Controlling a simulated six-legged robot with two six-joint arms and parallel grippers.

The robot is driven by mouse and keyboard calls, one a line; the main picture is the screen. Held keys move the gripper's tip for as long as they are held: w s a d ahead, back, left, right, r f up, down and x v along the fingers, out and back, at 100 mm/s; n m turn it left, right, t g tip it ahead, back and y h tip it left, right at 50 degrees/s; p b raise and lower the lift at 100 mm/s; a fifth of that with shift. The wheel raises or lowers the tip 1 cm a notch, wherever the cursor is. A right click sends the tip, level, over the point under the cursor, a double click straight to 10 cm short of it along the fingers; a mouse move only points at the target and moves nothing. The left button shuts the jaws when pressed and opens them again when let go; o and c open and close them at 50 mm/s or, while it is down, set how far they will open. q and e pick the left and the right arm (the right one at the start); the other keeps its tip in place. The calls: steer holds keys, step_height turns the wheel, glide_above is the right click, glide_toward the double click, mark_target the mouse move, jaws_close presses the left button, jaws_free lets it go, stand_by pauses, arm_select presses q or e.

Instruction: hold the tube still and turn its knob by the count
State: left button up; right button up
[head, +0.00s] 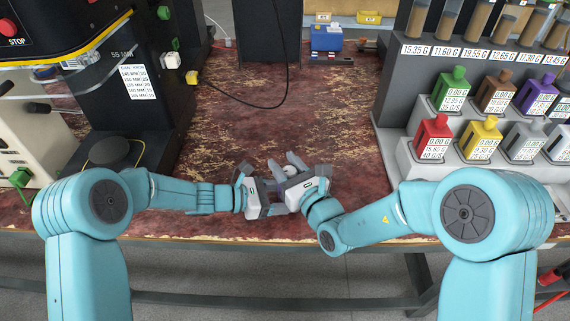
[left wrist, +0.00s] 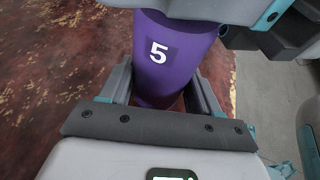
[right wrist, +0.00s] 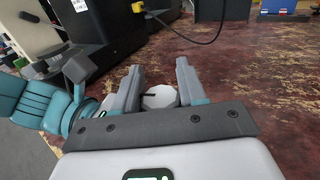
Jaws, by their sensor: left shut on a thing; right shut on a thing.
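The purple tube (left wrist: 180,60), with a white 5 on a dark label, stands between the fingers of my left gripper (left wrist: 160,92) in the left wrist view. My left gripper is shut on it. The pale round knob (right wrist: 159,97), with a dark pointer mark, sits between the fingers of my right gripper (right wrist: 156,82) in the right wrist view. My right gripper is shut on the knob. In the head view the two grippers meet over the bench's front part, the knob (head: 290,170) shows between the right fingers, and the tube is mostly hidden.
The worn red bench top (head: 235,120) is clear around the grippers. A dark rack (head: 400,110) with coloured, labelled bottles stands on the right. A black machine (head: 120,100) with a printed list stands on the left. A blue box (head: 326,38) sits at the back.

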steer(key=o, duration=1)
steer(key=v, duration=1.2)
